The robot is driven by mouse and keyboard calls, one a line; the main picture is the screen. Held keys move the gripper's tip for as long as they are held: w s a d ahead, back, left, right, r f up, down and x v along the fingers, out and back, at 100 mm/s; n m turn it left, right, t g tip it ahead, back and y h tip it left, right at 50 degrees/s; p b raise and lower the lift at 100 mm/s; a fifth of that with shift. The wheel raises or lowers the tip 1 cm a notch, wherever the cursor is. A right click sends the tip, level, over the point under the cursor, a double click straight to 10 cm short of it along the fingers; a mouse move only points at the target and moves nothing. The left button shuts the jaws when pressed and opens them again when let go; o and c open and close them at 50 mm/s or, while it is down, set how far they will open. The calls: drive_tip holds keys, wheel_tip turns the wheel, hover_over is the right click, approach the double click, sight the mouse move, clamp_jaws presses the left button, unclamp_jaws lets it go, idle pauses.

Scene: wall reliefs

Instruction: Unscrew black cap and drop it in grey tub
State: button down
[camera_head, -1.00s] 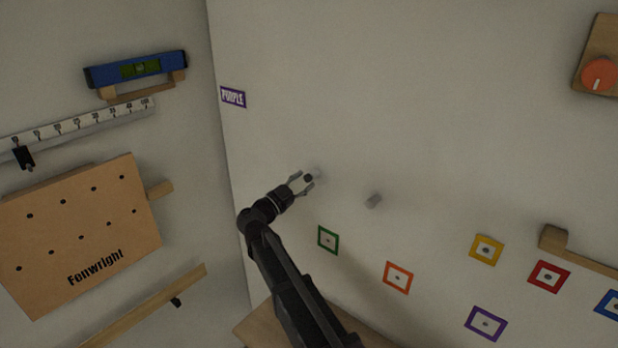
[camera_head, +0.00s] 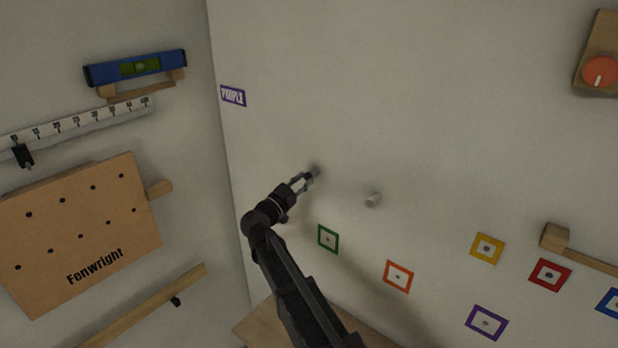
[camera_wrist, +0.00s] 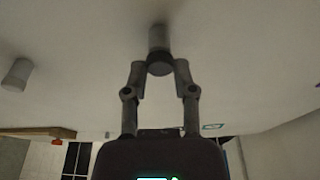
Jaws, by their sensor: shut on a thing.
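The black cap (camera_wrist: 160,67) sits on the end of a grey post (camera_wrist: 158,38) that stands out from the wall, in the wrist view. My gripper (camera_wrist: 160,72) has its two fingers on either side of the cap and is shut on it. In the head view my gripper (camera_head: 308,180) is at the wall, and the cap is largely hidden between the fingers. No grey tub can be made out in these views.
A second grey post (camera_head: 373,200) stands out from the wall to the right of my gripper; it also shows in the wrist view (camera_wrist: 17,75). Coloured square frames, such as the green one (camera_head: 328,239), are lower on the wall. A wooden surface (camera_head: 262,325) is below.

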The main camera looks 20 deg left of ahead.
drive_tip(key=shift+n+y, duration=0.3)
drive_tip(key=shift+n, duration=0.6)
drive_tip(key=n+y, duration=0.1)
drive_tip(key=n, duration=0.3)
drive_tip(key=shift+s+d+r+t, duration=0.1)
drive_tip(key=shift+t, duration=0.3)
drive_tip(key=shift+n+y, duration=0.6)
drive_tip(key=shift+n, duration=0.7)
drive_tip(key=shift+n+y+p, duration=0.45)
drive_tip(key=shift+n+y, duration=0.05)
drive_tip(key=shift+n, duration=0.7)
drive_tip(key=shift+n+y+p, duration=0.4)
drive_tip(key=shift+n+y, duration=0.2)
drive_tip(key=shift+n, duration=1.3)
